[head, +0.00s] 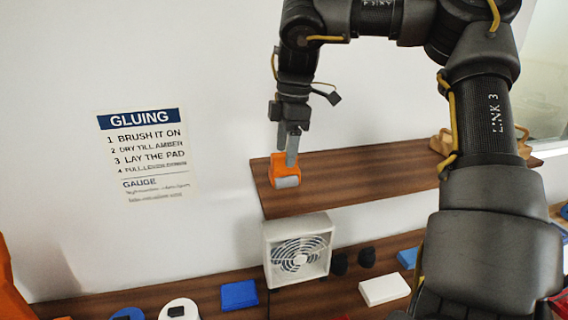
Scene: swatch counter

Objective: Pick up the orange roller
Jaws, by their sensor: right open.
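The orange roller (279,169) sits at the left end of the wooden wall shelf (355,173), with a grey part on its front lower side. My right gripper (288,158) points down at the roller, its fingers open. One finger overlaps the roller's front in the head view; the other is partly behind or beside it, and I cannot tell whether they touch it. My left gripper is out of view.
A white fan (297,250) stands below the shelf on the counter. Blue pads (239,295), a white block (384,289) and dark round items (367,257) lie on the counter. A tan wooden object (441,143) is on the shelf behind my arm.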

